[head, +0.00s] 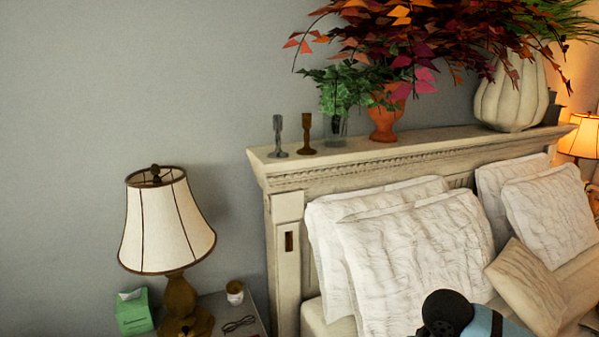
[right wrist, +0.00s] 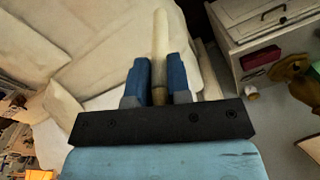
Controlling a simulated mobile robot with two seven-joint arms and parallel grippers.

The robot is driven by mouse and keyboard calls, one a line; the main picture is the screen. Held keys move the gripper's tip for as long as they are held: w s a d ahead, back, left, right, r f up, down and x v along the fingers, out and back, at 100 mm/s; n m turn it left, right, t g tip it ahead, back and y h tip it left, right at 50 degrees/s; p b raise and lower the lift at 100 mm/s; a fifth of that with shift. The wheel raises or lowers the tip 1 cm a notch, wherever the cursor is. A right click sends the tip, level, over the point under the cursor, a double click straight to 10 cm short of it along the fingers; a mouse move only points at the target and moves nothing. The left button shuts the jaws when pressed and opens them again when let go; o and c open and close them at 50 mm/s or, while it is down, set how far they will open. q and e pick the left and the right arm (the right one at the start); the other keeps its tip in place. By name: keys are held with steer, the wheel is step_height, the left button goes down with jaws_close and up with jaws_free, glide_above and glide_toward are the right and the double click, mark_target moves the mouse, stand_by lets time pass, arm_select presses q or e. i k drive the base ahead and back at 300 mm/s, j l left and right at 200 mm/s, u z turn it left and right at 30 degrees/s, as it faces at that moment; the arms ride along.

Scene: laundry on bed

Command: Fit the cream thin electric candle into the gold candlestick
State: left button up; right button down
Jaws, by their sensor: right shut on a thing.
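The gold candlestick (head: 307,134) stands upright on the headboard ledge in the head view, with nothing in its top. A grey candlestick (head: 278,138) stands just left of it. In the right wrist view my right gripper (right wrist: 159,70) is shut on the cream thin candle (right wrist: 160,38). The candle sticks out past the blue fingertips, and its lower part sits between them. In the head view only a part of my arm shows at the bottom edge, well below and right of the candlestick. My left gripper is in neither view.
A leafy plant in a glass (head: 335,127) stands close right of the gold candlestick, then a terracotta vase (head: 385,122) and a white vase (head: 512,95). Red foliage overhangs the ledge. Below are pillows (head: 420,250), a lamp (head: 167,225) and a green tissue box (head: 133,312).

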mark_target(307, 125)
steer(key=i+j+u, duration=0.25)
steer(key=i+u, duration=0.15)
steer(key=i+j+u, duration=0.1)
steer(key=i+u, duration=0.3)
